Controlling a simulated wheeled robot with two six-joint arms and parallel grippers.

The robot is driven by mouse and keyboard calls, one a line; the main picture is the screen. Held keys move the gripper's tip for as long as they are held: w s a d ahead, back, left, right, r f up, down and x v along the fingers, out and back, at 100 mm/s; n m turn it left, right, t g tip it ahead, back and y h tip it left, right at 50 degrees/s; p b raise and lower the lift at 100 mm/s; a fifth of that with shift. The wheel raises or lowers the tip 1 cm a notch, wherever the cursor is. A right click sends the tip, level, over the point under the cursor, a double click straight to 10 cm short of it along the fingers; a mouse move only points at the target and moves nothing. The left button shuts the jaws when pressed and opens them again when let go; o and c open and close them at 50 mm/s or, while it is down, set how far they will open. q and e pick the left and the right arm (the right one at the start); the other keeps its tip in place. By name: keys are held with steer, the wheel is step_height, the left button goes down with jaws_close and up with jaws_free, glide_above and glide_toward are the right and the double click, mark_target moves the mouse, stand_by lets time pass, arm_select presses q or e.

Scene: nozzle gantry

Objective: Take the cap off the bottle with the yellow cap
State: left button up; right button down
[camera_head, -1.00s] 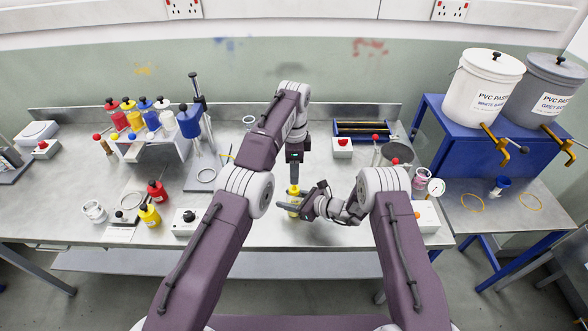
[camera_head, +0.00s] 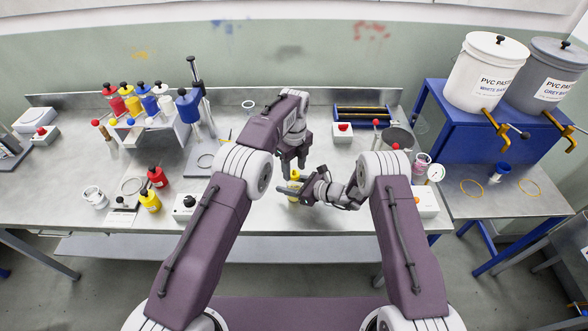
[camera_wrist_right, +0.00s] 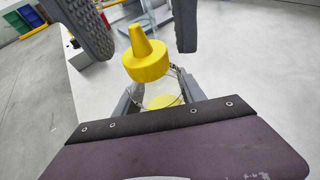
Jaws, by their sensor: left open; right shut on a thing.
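The clear bottle (camera_wrist_right: 158,92) with yellow contents is in my right gripper (camera_head: 288,190), whose jaws are shut around its body. Its yellow cap (camera_wrist_right: 147,62), with a tapered nozzle, sits on top of the bottle; I cannot tell how tightly. The yellow cap also shows in the head view (camera_head: 295,176). My left gripper (camera_head: 294,166) points down just above the cap. It is open, and in the right wrist view its two fingers stand apart on either side of the nozzle, not touching it.
To the left are a yellow bottle (camera_head: 150,202), a red bottle (camera_head: 157,178) and a white box with a black knob (camera_head: 187,207). A rack of coloured bottles (camera_head: 148,128) stands behind. A red-button box (camera_head: 342,132) is at the back. The bench front between is clear.

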arm_select(q)
steer(key=shift+f, duration=0.75)
steer(key=shift+c, duration=0.3)
